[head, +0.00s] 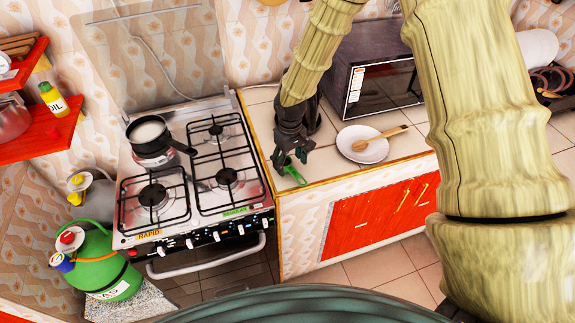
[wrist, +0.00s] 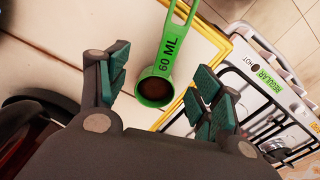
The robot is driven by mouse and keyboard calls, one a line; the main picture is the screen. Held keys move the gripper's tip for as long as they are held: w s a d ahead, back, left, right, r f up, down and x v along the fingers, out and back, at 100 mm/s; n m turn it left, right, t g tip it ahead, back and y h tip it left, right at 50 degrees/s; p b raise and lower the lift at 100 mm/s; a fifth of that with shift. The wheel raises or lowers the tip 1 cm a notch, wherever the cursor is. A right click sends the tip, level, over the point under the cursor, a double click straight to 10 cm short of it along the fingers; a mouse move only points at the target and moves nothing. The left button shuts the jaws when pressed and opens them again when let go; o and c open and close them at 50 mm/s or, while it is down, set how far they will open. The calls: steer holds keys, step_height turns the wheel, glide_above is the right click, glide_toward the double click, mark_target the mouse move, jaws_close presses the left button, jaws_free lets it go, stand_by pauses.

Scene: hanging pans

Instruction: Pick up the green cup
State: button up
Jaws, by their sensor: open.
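The green cup (wrist: 153,91) is a small measuring cup with a flat handle marked "60 ML" and dark brown contents or a dark inside. In the head view the green cup (head: 291,170) lies on the tiled counter near its front left corner, partly hidden by my gripper. My gripper (head: 291,154) is just above it, pointing down. In the wrist view my gripper (wrist: 163,92) is open, with one green-padded finger on each side of the cup. The cup's bowl shows between the fingers, apart from both pads. The handle points away from the palm.
The stove (head: 195,175) stands left of the counter, with a pot (head: 150,140) on a back burner. A white plate (head: 362,146) with a wooden spoon lies right of my gripper. A microwave (head: 375,75) stands behind. The counter's yellow edge (wrist: 245,32) is close to the cup.

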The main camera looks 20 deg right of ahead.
mark_target(290, 167)
steer(key=shift+s+a+f+p, duration=0.1)
steer(key=shift+f+p, duration=0.55)
steer(key=shift+f, duration=0.95)
jaws_close()
